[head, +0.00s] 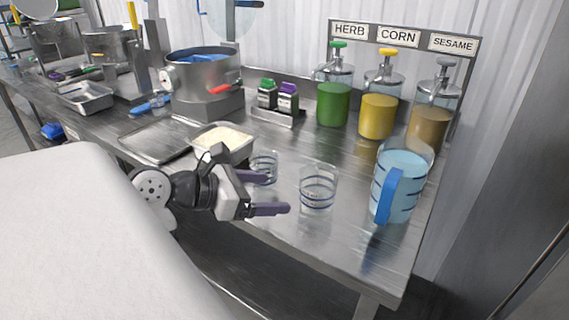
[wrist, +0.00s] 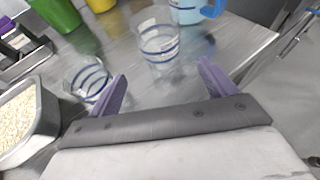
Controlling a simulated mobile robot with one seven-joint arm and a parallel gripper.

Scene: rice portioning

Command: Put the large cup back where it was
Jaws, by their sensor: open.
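Two clear cups with blue bands stand upright on the steel table. The larger-looking one, which I take as the large cup (head: 318,190), is on the right; it also shows in the wrist view (wrist: 157,42). The smaller cup (head: 265,166) is to its left, partly behind my gripper; it shows beside the left finger in the wrist view (wrist: 86,82). My gripper (head: 280,194) is open and empty, its purple fingers pointing toward the large cup. In the wrist view the large cup lies ahead, between the finger lines (wrist: 162,76) and apart from them.
A blue-handled pitcher (head: 407,171) stands right of the large cup. A metal pan of rice (head: 226,155) is left of the cups. Green, yellow and brown pump jars (head: 378,115) stand behind. The table's front edge runs close by my gripper.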

